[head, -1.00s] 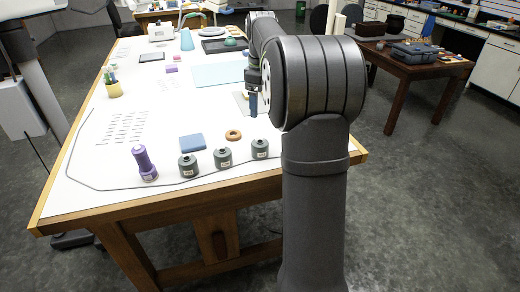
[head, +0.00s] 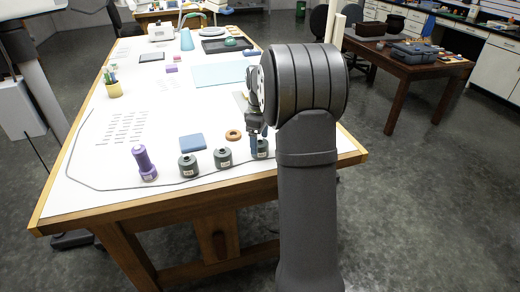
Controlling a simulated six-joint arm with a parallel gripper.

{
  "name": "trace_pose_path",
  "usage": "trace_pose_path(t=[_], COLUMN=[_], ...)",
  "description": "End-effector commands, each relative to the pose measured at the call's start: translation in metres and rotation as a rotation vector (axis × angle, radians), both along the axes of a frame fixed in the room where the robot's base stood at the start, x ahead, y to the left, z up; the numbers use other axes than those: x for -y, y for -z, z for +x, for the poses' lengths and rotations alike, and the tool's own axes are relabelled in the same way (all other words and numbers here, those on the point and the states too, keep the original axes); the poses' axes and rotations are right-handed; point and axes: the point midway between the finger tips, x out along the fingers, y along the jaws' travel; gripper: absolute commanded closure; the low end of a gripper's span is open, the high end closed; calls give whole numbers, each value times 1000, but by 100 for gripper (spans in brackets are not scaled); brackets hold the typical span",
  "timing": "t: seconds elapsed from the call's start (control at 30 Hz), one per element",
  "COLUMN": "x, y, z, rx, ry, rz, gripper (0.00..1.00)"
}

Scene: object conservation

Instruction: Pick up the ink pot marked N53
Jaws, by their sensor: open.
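Three dark grey-green ink pots stand in a row along the table's near edge: a left pot (head: 188,166), a middle pot (head: 222,158) and a right pot (head: 264,151). Each of the left and middle pots shows a small pale label, too small to read, so I cannot tell which is N53. My gripper (head: 256,143) is open and points down at the right pot, partly hiding it. I cannot tell whether the fingers touch or straddle that pot. A purple bottle (head: 144,164) stands left of the row.
A blue block (head: 192,143) and an orange ring (head: 234,135) lie just behind the pots. A thin dark cord (head: 110,190) runs along the table's near left edge. The white tabletop (head: 165,100) is mostly clear in the middle.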

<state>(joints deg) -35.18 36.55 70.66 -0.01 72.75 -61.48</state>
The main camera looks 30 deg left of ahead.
Motion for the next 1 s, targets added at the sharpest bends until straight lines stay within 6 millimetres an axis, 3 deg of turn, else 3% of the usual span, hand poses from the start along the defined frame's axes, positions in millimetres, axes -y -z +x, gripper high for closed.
trace_pose_path(t=[0.2,0.5,0.77,1.0], x=[-3,-3,-3,-3], y=[31,37,37,36], z=[1,1,1,1], rx=[-2,0,0,0], ry=[0,0,0,0], rz=[-1,0,0,0], gripper=[21,21,70,72])
